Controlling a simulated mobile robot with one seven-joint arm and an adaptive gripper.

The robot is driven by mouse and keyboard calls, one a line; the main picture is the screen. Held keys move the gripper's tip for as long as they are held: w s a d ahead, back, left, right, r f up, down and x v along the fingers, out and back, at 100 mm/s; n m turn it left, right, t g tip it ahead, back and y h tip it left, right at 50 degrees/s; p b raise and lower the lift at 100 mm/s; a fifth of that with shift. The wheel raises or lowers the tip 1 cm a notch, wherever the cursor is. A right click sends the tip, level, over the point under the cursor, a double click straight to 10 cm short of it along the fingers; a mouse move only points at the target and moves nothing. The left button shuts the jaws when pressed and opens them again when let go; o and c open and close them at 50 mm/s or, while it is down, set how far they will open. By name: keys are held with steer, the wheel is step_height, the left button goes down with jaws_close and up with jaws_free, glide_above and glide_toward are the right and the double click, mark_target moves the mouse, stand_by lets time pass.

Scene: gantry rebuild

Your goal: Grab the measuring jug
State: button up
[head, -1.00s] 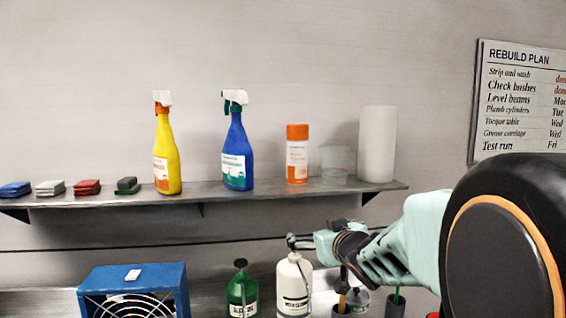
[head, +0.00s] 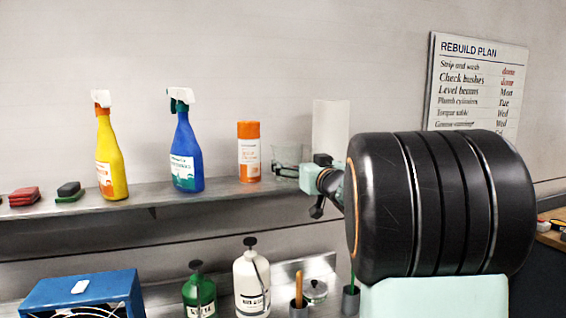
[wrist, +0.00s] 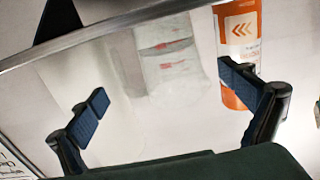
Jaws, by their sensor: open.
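The measuring jug (head: 288,155) is a clear vessel on the wall shelf, between the orange-capped canister and the white roll. My gripper (head: 284,168) overlaps it from the right in the head view and hides part of it. In the wrist view, which looks upside down, the jug (wrist: 170,65) shows pale with red marks, between the two blue-padded fingers of my gripper (wrist: 172,105). The fingers are wide apart and hold nothing. I cannot tell whether the fingertips reach past the jug's wall.
The orange-and-white canister (head: 249,152) stands close left of the jug and near one finger in the wrist view (wrist: 240,40). The white roll (head: 331,125) stands just right. Blue (head: 186,155) and yellow (head: 111,158) spray bottles stand further left on the shelf (head: 220,190).

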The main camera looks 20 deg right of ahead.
steer(key=shift+w+p, duration=0.8)
steer(key=shift+w, duration=2)
steer(key=shift+c, duration=0.4)
steer(key=c, duration=1)
steer(key=shift+o, duration=0.2)
steer(key=shift+r, duration=0.2)
